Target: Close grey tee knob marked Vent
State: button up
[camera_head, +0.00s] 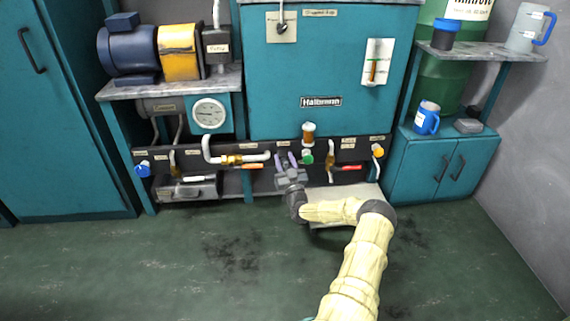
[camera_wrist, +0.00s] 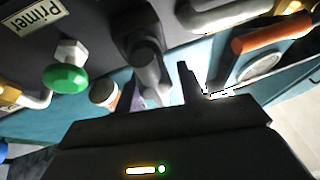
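In the wrist view a grey tee knob (camera_wrist: 150,76) stands out from a dark round base on the panel. It is in front of my gripper (camera_wrist: 156,88), appearing between the fingers. The right finger is upright and apart from the knob; the left finger is mostly hidden, so I cannot tell if it touches. In the head view my gripper (camera_head: 287,161) is at the low dark valve panel, its fingers spread, and it covers the knob. No Vent label is readable.
A green knob (camera_wrist: 66,77) beside the Primer label (camera_wrist: 36,17) is close by; it is right of my gripper in the head view (camera_head: 307,158). An orange-red handle (camera_wrist: 270,34) is on the other side in the wrist view. A gauge (camera_head: 209,113) and pipes are left. The floor is clear.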

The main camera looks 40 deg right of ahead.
grip_shut()
jog(key=shift+s+d+m+h+p, duration=0.15)
jog(key=shift+m+h, duration=0.35)
jog(key=shift+m, duration=0.3)
jog(key=shift+d+m+h+p, duration=0.15)
jog(key=shift+m+h, duration=0.35)
jog(key=shift+m, duration=0.3)
jog(key=shift+s+d+m+g+h, duration=0.1)
jog(key=shift+m+g+h, duration=0.25)
jog(key=shift+m, duration=0.45)
jog(key=shift+f, duration=0.1)
grip_release()
jog(key=shift+s, duration=0.1)
